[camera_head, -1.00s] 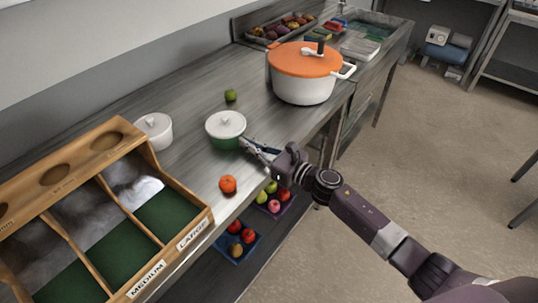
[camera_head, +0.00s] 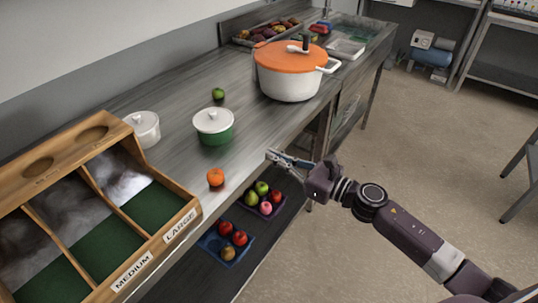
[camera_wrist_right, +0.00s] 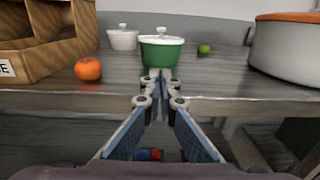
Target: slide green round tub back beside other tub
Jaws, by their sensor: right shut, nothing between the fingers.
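The green round tub (camera_head: 214,128) with a white lid stands upright on the steel counter. The other tub (camera_head: 143,128), white with a white lid, stands to its left by the wooden sorting box, with a gap between them. Both tubs also show in the right wrist view, the green one (camera_wrist_right: 161,54) nearer and the white one (camera_wrist_right: 123,40) behind to the left. My right gripper (camera_head: 270,154) is shut and empty, off the counter's front edge and apart from the green tub. My left gripper is not in view.
A wooden box (camera_head: 183,215) with compartments stands at the left. An orange fruit (camera_head: 215,177) lies near the front edge, and a green fruit (camera_head: 218,94) lies behind the tub. A large white pot (camera_head: 290,84) with an orange lid stands to the right. Fruit trays lie below.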

